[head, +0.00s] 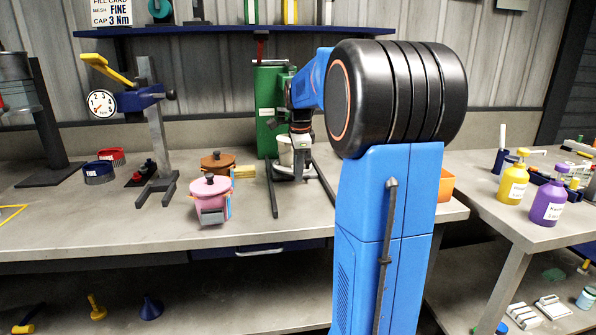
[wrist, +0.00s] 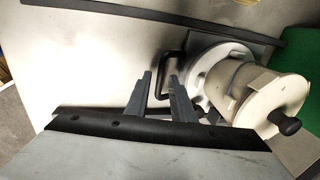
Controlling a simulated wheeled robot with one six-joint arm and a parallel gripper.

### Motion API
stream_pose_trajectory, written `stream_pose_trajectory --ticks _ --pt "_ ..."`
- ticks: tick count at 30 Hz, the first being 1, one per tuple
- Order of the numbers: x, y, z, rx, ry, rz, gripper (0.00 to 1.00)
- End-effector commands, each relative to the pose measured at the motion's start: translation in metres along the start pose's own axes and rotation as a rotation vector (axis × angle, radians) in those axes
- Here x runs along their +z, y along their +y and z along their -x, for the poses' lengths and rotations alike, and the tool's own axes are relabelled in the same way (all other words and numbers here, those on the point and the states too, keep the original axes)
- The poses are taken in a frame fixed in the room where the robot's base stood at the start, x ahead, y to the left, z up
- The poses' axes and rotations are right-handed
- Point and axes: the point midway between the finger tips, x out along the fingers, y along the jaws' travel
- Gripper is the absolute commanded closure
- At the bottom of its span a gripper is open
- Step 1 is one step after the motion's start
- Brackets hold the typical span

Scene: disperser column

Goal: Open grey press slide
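The grey press (head: 297,175) stands on the bench in front of a green column in the head view, partly hidden by my arm.
A pink lidded pot (head: 211,200) and a brown lidded pot (head: 217,163) stand left of the press. Dark stand legs (head: 273,195) run forward along the bench. A green column (head: 268,100) is close behind. A blue shelf (head: 230,31) hangs above. The front of the bench is mostly clear.

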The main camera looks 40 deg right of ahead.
Motion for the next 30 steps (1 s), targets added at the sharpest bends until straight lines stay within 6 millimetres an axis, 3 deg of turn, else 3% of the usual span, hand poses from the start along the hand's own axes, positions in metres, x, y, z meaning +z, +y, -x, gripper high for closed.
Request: stream_pose_trajectory --ticks 3,14,20,30 --pt "0.000 0.000 0.000 0.000 0.000 0.000 1.00" --pt "0.000 0.010 0.003 0.000 0.000 0.000 1.00" --pt "0.000 0.043 0.010 -0.001 0.000 0.000 1.00" --pt "0.000 0.122 0.025 -0.002 0.000 0.000 1.00"
